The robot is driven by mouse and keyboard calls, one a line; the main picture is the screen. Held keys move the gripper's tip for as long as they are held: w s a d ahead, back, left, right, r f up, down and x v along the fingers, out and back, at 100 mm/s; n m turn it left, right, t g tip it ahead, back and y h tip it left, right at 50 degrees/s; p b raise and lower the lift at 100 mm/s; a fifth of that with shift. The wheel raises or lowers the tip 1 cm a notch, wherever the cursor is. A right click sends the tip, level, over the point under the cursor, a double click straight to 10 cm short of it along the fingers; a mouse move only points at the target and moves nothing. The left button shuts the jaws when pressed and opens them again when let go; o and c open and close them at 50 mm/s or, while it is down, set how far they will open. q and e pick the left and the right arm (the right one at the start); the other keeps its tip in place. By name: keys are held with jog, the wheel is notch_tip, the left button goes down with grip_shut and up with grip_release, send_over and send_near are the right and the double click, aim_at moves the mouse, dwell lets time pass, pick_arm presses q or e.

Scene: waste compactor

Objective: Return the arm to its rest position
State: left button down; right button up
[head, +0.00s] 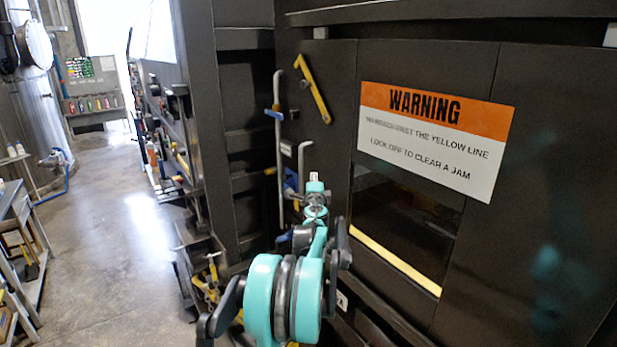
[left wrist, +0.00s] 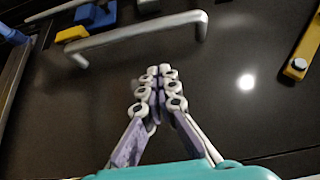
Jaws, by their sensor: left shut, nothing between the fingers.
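My left arm reaches up from the bottom middle of the head view, in front of the black compactor (head: 560,200). My left gripper (head: 316,182) is small there and partly hidden behind my own arm, near the grey handles on the compactor's front. In the left wrist view my left gripper (left wrist: 161,72) is shut, its fingertips together with nothing between them. A grey bar handle (left wrist: 140,36) lies beyond the fingertips, apart from them in the picture. My right gripper is in neither view.
A yellow bar (head: 312,88) is on the dark panel; it also shows in the left wrist view (left wrist: 303,48). A warning sign (head: 433,140) hangs above an opening with a yellow edge (head: 395,260). Free concrete floor (head: 100,220) lies to the left, beside a shelf (head: 20,235).

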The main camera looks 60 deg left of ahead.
pick_arm(q)
jog(key=v, duration=0.5)
jog(key=shift+d+f, duration=0.15)
jog(key=shift+f, duration=0.05)
jog(key=shift+f, duration=0.1)
jog(key=d+f+n+h+b, duration=0.25)
jog(key=d+f+b, duration=0.4)
jog(key=d, duration=0.75)
jog(key=d+f+n+h+b, duration=0.25)
jog(key=d+f+b, duration=0.4)
jog(key=d, duration=0.65)
jog(key=s+d+f+g+h+b, duration=0.1)
jog(key=s+d+f+h+b, duration=0.1)
jog(key=d+f, duration=0.7)
jog(key=s+d+f+n+h+b, duration=0.1)
jog(key=s+d+f+h+b, duration=0.2)
jog(key=s+d+f, duration=0.3)
jog(key=s+d+f+g+h+b, duration=0.1)
jog(key=s+d+f+h+b, duration=0.2)
jog(key=d+f, duration=0.9)
jog(key=s+d+h, duration=0.2)
jog(key=d, duration=0.3)
jog(key=shift+g, duration=0.3)
